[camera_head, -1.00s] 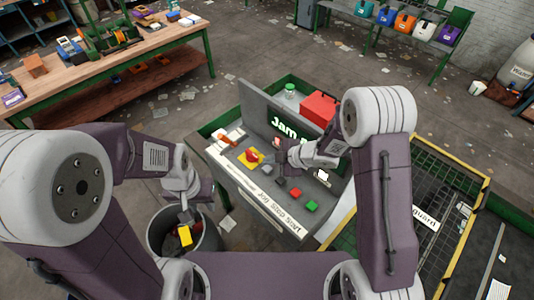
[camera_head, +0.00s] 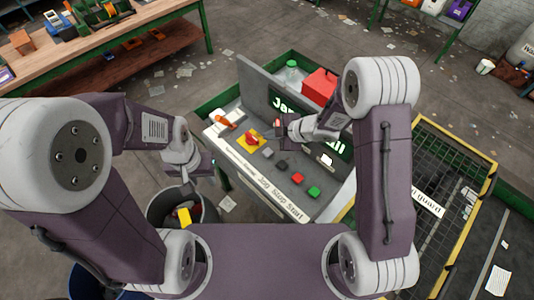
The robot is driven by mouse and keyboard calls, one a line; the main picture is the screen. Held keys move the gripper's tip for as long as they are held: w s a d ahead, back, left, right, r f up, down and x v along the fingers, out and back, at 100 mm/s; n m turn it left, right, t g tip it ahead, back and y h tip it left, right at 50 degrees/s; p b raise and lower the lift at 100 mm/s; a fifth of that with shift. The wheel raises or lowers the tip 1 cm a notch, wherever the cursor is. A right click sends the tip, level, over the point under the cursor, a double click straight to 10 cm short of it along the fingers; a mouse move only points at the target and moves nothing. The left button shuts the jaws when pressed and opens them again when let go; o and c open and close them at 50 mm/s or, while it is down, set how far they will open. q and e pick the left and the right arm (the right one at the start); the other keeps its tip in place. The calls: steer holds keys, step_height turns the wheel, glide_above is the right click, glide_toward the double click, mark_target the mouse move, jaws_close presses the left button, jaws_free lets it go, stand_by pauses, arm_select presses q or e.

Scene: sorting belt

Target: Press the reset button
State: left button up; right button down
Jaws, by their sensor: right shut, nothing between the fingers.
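The control panel (camera_head: 228,153) stands in front of me with a row of buttons along its sloping face. From left to right are a red knob on a yellow base (camera_head: 242,146), a grey button (camera_head: 267,152), a dark button (camera_head: 282,165), a red button (camera_head: 297,178) and a green button (camera_head: 314,192). Printed words read Jog, Stop and Start; the label further left is too small to read. My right gripper (camera_head: 279,128) is shut and empty above the panel, behind the grey button and apart from it. My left gripper (camera_head: 190,182) hangs left of the panel above a bin; its fingers are unclear.
A grey bin (camera_head: 158,207) holds a yellow item. A yellow-framed mesh guard (camera_head: 458,150) lies right. A workbench (camera_head: 150,30) is upper left.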

steer(key=b, duration=0.5)
glide_above(270, 153)
step_height(270, 153, down, 6)
steer(key=shift+d+r, duration=0.1)
steer(key=shift+f, duration=0.55)
steer(key=shift+r, duration=0.1)
steer(key=shift+s, duration=0.1)
stand_by(0.8)
steer(key=shift+f+b, duration=0.4)
